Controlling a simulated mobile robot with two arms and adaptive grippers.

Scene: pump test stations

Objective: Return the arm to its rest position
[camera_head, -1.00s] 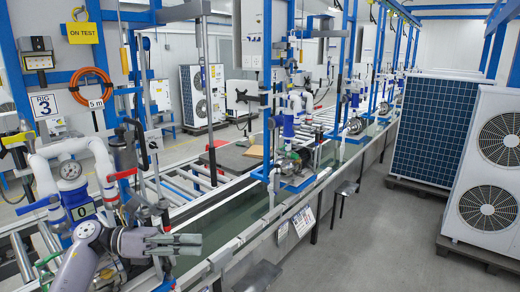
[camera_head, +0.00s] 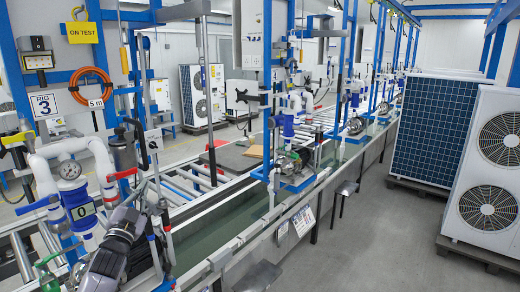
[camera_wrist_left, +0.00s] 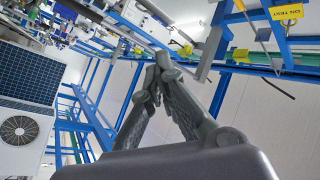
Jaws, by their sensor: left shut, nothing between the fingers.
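My left arm enters the head view at the bottom left, in front of the rig marked 3. My left gripper (camera_head: 127,220) points up and away there, beside the white pipework, and looks dark and foreshortened. In the left wrist view the two grey fingers of this gripper (camera_wrist_left: 163,62) meet at their tips, with nothing between them. I cannot tell from the head view whether it touches the rig. My right gripper is not in view.
White pipework with a pressure gauge (camera_head: 70,170) and a blue-handled valve stands close to the left of my gripper. Large white fan units (camera_head: 487,180) stand at the right, with clear grey floor between.

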